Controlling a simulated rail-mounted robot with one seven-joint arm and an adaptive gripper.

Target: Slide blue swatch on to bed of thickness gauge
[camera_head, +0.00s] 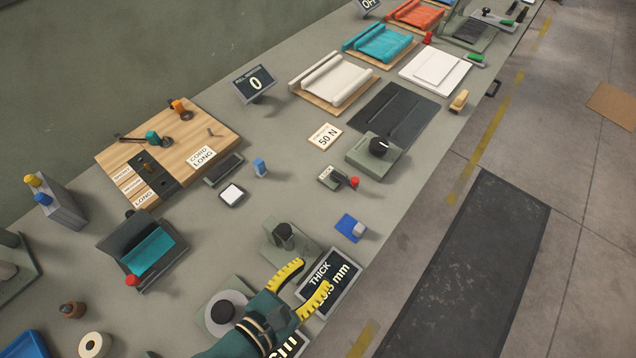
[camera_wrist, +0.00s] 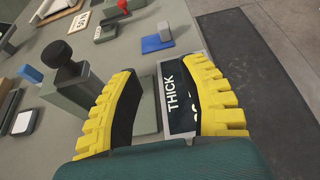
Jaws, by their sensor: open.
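The blue swatch (camera_head: 350,227) lies flat on the bench near the front edge, with a small grey block standing on its right part. The swatch also shows ahead in the wrist view (camera_wrist: 151,44). The thickness gauge (camera_head: 272,244), a grey-green stand with a black knob, stands left of the swatch, apart from it. Its knob and stand show at left in the wrist view (camera_wrist: 62,70). The tilted THICK display (camera_head: 330,280) is beside it, partly hidden by a finger. My gripper (camera_head: 311,275) is open and empty, its yellow fingers over the gauge and display area, short of the swatch.
A round dial device (camera_head: 218,313) is close by my gripper.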

